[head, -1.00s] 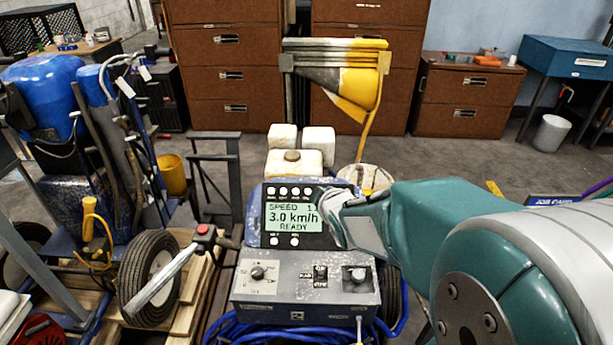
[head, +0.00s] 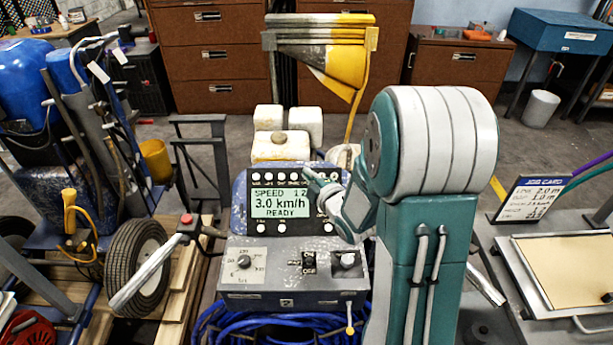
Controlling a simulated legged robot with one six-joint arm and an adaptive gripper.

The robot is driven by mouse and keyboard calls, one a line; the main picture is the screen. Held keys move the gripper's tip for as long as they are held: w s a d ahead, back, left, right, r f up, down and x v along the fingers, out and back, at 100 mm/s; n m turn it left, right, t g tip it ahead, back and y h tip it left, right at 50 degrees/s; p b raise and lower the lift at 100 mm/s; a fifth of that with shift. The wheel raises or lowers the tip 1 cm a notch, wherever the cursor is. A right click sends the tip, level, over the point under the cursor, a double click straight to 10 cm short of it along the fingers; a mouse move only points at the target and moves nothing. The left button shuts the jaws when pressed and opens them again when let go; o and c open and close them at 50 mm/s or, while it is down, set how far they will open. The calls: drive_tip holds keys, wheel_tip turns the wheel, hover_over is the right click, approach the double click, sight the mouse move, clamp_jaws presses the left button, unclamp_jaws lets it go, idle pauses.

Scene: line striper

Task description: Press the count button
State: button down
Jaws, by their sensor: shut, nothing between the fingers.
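The line striper's control panel (head: 240,215) faces me, with a lit display (head: 281,203) reading "SPEED", "12", "3.0 km/h" and "READY". A row of small white round buttons (head: 281,177) runs above the display, and more buttons (head: 261,227) sit below it. Their labels are too small to read, so I cannot tell which is the count button. My gripper (head: 310,176) is shut and empty, its tips at the right end of the upper row. It covers the panel's right part. I cannot tell whether the tips touch a button.
Below the panel is a grey box (head: 295,270) with knobs and a switch. A handlebar with a red button (head: 186,219) stands at left. A job card (head: 535,200) and a tray (head: 575,270) are at right. A blue hose (head: 240,325) coils below.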

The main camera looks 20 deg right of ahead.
drive_tip(key=shift+w+d+f, duration=0.4)
drive_tip(key=shift+w+f, duration=0.55)
drive_tip(key=shift+f, duration=0.1)
drive_tip(key=shift+w+d+f, duration=0.45)
drive_tip(key=shift+w+f, duration=0.55)
drive_tip(key=shift+w+d+f, duration=0.4)
drive_tip(key=shift+w+f, duration=0.55)
drive_tip(key=shift+f, duration=0.1)
drive_tip(key=shift+f, duration=0.1)
drive_tip(key=shift+w+d+f, duration=0.1)
drive_tip(key=shift+w+d, duration=0.05)
drive_tip(key=shift+w, duration=0.05)
drive_tip(key=shift+w+d+f, duration=0.1)
drive_tip(key=shift+w+f, duration=0.2)
drive_tip(key=shift+f, duration=0.05)
idle(0.3)
drive_tip(key=shift+s+a+r, duration=0.25)
drive_tip(key=shift+s+r, duration=0.3)
drive_tip(key=shift+r, duration=0.1)
drive_tip(key=shift+s+a+r, duration=0.35)
drive_tip(key=shift+s+r, duration=0.5)
drive_tip(key=shift+r, duration=0.05)
drive_tip(key=shift+s+a+r, duration=0.35)
drive_tip(key=shift+s+r, duration=0.45)
drive_tip(key=shift+r, duration=0.05)
